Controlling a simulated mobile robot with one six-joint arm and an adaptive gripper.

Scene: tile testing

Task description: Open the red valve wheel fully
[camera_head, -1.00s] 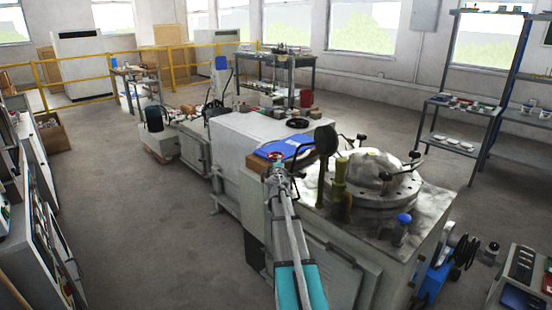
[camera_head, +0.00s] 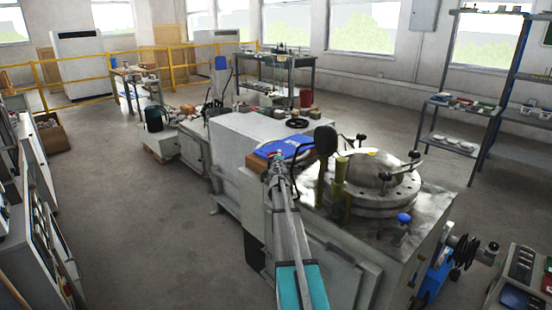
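My gripper (camera_head: 278,161) is at the far end of my arm, above the brown block (camera_head: 256,163) at the near edge of the blue sheet on the machine. The red valve wheel does not show clearly now. The end of my arm covers the place where its red rim showed earlier. I cannot tell whether my gripper touches the wheel or how far the wheel is turned. The fingers are too small to tell open from shut.
A dark round plate (camera_head: 325,140) stands just right of my gripper. A yellow-green post (camera_head: 340,177) and a domed, bolted lid (camera_head: 372,180) are further right. A black handwheel (camera_head: 298,123) lies behind. The blue sheet (camera_head: 290,146) is flat on the machine top.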

